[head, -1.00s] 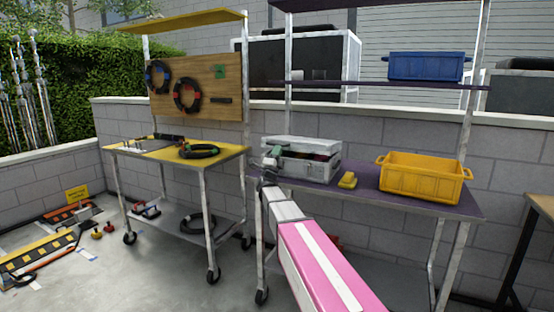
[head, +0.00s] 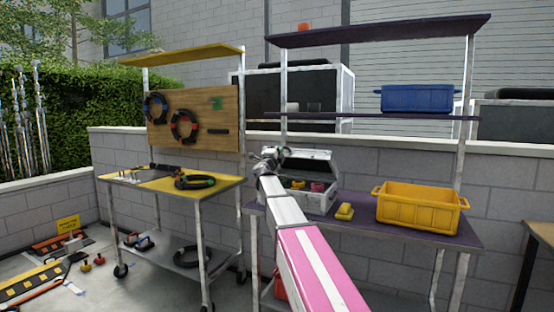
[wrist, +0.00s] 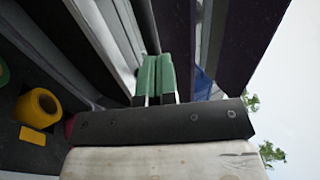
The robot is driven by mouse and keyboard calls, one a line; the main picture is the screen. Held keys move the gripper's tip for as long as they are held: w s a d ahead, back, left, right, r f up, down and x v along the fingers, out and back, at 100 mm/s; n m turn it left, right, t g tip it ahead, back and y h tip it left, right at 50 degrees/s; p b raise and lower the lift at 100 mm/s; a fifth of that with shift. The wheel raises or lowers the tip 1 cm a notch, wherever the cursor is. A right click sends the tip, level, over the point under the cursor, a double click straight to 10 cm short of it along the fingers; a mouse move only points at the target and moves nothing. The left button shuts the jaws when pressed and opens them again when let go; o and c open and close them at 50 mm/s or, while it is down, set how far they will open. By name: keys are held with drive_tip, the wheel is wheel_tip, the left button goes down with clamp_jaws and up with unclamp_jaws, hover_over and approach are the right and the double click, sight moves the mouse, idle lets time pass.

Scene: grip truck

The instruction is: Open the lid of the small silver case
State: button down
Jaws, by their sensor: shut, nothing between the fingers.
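The small silver case (head: 321,204) stands on the left part of the purple cart shelf. Its lid (head: 318,160) is raised, and red, pink and yellow items show inside. My gripper (head: 268,158) is at the raised lid's left side, at about lid height. In the wrist view, my gripper's green fingertips (wrist: 155,78) are together and empty, close beside the pale edge of the lid (wrist: 108,38). Whether they touch it I cannot tell. A yellow roll (wrist: 37,105) in the case shows at left there. My arm hides the case's left front part.
A yellow crate (head: 418,212) and a small yellow object (head: 344,211) stand right of the case. A dark upper shelf (head: 350,116) with a blue crate (head: 420,98) is above. A yellow-topped cart (head: 222,186) stands left.

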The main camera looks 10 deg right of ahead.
drive_tip(key=s+a+r+x, duration=0.1)
drive_tip(key=r+x, duration=0.2)
drive_tip(key=x, duration=1)
drive_tip(key=w+d+r+g+y, duration=0.1)
drive_tip(key=w+d+r, duration=0.1)
drive_tip(key=w+d, duration=0.9)
drive_tip(key=shift+w+r, duration=0.25)
drive_tip(key=shift+w, duration=1.65)
